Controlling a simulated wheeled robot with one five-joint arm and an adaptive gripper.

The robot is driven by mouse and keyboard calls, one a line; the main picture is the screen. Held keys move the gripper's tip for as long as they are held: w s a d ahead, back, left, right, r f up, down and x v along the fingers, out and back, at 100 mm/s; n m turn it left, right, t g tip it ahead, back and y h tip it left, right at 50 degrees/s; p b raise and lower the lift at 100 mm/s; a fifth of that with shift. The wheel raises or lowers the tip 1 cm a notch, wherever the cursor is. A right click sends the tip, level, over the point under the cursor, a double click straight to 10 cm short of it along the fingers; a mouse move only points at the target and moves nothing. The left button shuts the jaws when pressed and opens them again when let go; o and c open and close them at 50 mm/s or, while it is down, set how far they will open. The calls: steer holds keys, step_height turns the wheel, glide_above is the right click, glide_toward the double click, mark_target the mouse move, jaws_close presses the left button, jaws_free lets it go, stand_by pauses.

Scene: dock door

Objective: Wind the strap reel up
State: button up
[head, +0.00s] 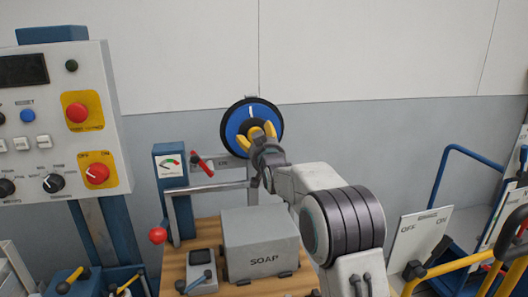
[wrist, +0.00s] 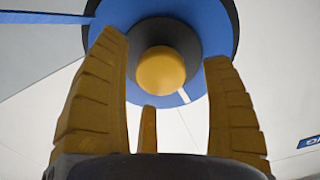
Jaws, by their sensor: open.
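The strap reel (head: 236,118) is a blue disc with a black rim and a white mark, upright against the wall in the head view. In the wrist view the reel (wrist: 210,22) fills the top, with a dark hub (wrist: 186,38) and a yellow knob (wrist: 161,71) standing out from it. My gripper (head: 264,131) is in front of the reel's lower right part. It is open, and in the wrist view its yellow fingers (wrist: 165,55) stand on either side of the knob with gaps between. In the head view the fingers hide the knob.
A control panel (head: 48,125) with red buttons stands at the left. Below the reel are a gauge box (head: 170,168), a red lever (head: 201,164), a red ball handle (head: 158,235) and a grey soap box (head: 262,240). A blue rail (head: 470,152) is at the right.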

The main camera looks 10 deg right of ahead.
steer(key=s, duration=0.9)
steer(key=shift+s, duration=0.2)
steer(key=s+f+n+g+p, duration=0.1)
steer(key=s+f+g, duration=0.4)
steer(key=s, duration=0.9)
steer(key=s+f+g+p, duration=0.1)
steer(key=s+f+g, duration=0.3)
steer(key=s, duration=1)
steer(key=s+f+n+g+p, duration=0.1)
steer(key=s+f+g, duration=0.4)
steer(key=s, duration=0.8)
steer(key=shift+w+r+t+b, duration=1)
steer(key=shift+w+r+t, duration=1.35)
steer(key=shift+w, duration=6.5)
steer(key=shift+w+r+t+b, duration=0.95)
steer(key=shift+w+r+t, duration=1.35)
steer(key=shift+w, duration=6.55)
steer(key=shift+w+r+t+b, duration=1)
steer(key=shift+w+r+t, duration=1.35)
steer(key=shift+w, duration=6.5)
